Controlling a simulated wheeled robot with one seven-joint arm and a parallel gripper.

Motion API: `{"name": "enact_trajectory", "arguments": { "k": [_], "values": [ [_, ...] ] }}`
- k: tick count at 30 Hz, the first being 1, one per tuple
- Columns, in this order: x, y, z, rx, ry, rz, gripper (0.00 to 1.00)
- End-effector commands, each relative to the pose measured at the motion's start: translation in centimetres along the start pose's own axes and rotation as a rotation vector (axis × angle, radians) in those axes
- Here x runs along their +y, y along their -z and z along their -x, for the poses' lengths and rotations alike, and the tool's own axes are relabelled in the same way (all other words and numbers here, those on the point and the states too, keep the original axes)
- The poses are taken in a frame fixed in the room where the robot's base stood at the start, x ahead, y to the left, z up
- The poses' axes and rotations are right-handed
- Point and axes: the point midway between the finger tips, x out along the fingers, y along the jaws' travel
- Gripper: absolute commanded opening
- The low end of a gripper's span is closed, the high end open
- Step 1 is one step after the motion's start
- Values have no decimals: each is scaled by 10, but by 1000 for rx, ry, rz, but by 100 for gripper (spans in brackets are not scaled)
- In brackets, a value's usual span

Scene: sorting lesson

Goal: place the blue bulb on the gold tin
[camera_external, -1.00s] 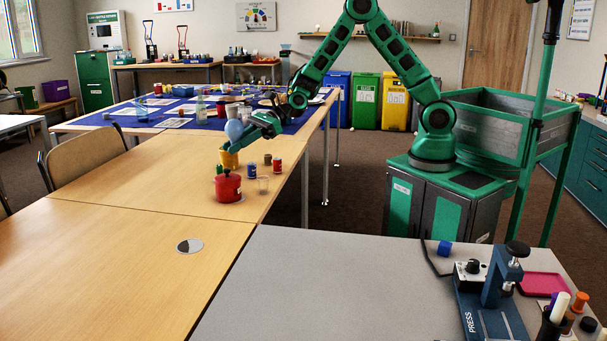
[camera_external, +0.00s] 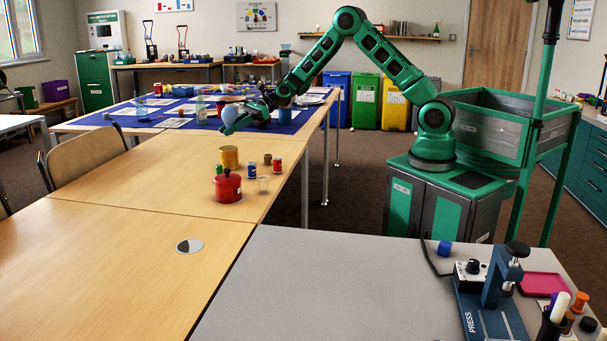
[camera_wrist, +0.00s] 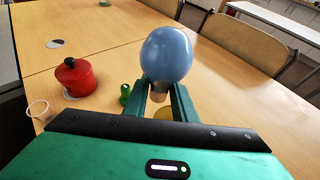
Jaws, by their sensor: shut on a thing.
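The blue bulb (camera_wrist: 166,53) stands upright between the fingers of my gripper (camera_wrist: 160,97) in the wrist view. My gripper is shut on its base. In the external view the bulb (camera_external: 230,113) is at the tip of my gripper (camera_external: 229,128), held in the air over the table. The gold tin (camera_external: 229,157) stands on the wooden table below, with a visible gap between it and the gripper. In the wrist view only a sliver of the tin (camera_wrist: 163,113) shows below the fingers; the rest is hidden.
A small green piece (camera_wrist: 125,93) shows left of my fingers. The near wooden table is mostly clear.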

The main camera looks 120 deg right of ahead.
Motion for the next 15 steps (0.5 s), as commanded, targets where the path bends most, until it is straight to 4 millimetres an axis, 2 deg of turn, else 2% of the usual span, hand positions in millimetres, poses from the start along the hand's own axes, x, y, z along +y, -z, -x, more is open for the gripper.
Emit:
{"name": "enact_trajectory", "arguments": {
  "k": [3, 6, 11, 15],
  "values": [
    [-21, 12, -4, -1, 1, 0, 12],
    [-32, 18, -6, 0, 1, 0, 12],
    [-37, 23, -8, -1, -1, 0, 12],
    [-37, 35, -13, 0, -1, -1, 12]
  ]
}}
